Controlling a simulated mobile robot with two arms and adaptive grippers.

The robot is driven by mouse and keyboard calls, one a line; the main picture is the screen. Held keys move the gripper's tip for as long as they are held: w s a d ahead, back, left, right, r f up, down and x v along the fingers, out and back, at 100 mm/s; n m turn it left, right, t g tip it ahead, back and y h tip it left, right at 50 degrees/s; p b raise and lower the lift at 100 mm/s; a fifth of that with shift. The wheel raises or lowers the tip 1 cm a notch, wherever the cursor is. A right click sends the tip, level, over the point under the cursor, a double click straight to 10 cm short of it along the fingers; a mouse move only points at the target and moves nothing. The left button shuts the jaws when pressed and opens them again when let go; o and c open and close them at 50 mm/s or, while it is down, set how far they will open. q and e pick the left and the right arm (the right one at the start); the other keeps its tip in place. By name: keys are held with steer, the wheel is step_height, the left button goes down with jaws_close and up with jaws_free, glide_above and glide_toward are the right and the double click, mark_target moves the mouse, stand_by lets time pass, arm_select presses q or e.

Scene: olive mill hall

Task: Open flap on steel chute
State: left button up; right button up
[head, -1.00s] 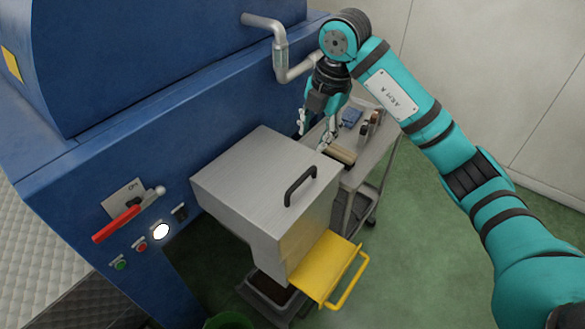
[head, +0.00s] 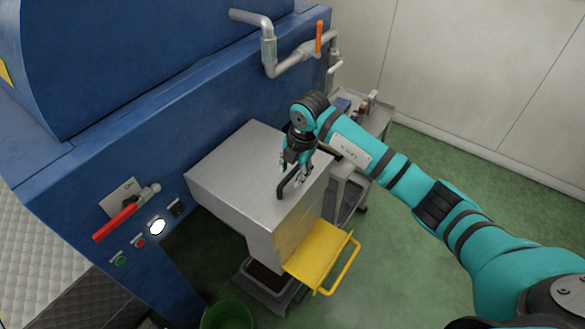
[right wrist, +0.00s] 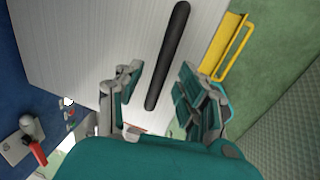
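The steel chute (head: 235,165) is a brushed metal box standing out from the blue machine. A black bar handle (head: 281,189) sits on its top; it also shows in the right wrist view (right wrist: 168,55). A yellow flap (head: 318,254) with a yellow bar handle slopes out at the chute's lower front; it also shows in the right wrist view (right wrist: 228,47). My right gripper (head: 291,178) is over the chute top at the black handle. In the right wrist view its fingers (right wrist: 160,75) are apart, with the handle between them; contact is unclear. My left gripper is not in view.
A grey trolley (head: 379,120) with small items stands behind the chute. A dark tray (head: 266,283) lies below the flap, with a green bucket (head: 228,314) nearby. The machine has a red lever (head: 115,222) and pipes (head: 285,62). Green floor is clear at right.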

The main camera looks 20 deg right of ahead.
steer(key=shift+c, duration=0.7)
jaws_close()
